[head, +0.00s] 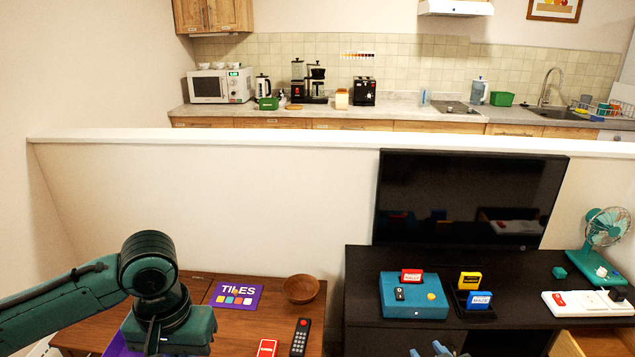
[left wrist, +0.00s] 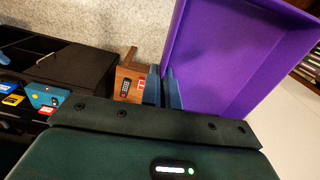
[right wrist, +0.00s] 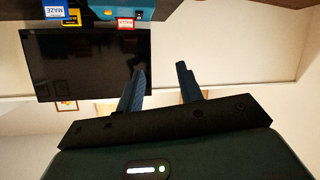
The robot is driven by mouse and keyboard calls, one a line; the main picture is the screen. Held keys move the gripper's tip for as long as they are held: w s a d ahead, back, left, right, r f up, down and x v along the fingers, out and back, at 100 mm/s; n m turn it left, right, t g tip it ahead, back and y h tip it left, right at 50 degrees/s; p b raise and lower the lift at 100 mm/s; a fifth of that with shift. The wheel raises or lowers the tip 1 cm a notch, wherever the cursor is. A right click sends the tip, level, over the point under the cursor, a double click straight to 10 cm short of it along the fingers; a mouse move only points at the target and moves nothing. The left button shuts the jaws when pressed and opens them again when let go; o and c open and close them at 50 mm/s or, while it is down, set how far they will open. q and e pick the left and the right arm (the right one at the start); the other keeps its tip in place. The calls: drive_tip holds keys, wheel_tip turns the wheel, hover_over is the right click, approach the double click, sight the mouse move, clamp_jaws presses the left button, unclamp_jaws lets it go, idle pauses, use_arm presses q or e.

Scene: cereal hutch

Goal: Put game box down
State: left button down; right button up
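A purple open box (left wrist: 235,60), seen from its hollow side, fills the upper right of the left wrist view. My left gripper (left wrist: 165,88) has its blue fingers close together at the box's edge, apparently pinching its wall. In the head view a strip of purple (head: 118,347) shows beside my left arm, which hides the rest. A flat purple TILES piece (head: 236,295) with coloured squares lies on the wooden table. My right gripper (head: 437,350) is at the bottom edge of the head view; in the right wrist view (right wrist: 162,85) its fingers are apart with nothing between them.
The wooden table (head: 200,287) also holds a brown bowl (head: 301,289), a remote (head: 300,337) and a red card (head: 267,348). The black stand (head: 360,260) carries a teal case (head: 413,296), small cartridges, a white power strip (head: 588,303) and a fan (head: 603,235). A television (head: 465,198) stands behind.

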drive_tip(key=s+a+f+g+y, duration=0.1)
drive_tip(key=s+a, duration=0.3)
drive_tip(key=s, duration=0.6)
drive_tip(key=s+a+f+m+g, duration=0.1)
drive_tip(key=s+a+f, duration=0.3)
drive_tip(key=s, duration=0.7)
drive_tip(key=shift+a+f+g+y, duration=0.15)
drive_tip(key=shift+g+y, duration=0.25)
drive_tip(key=shift+w, duration=0.1)
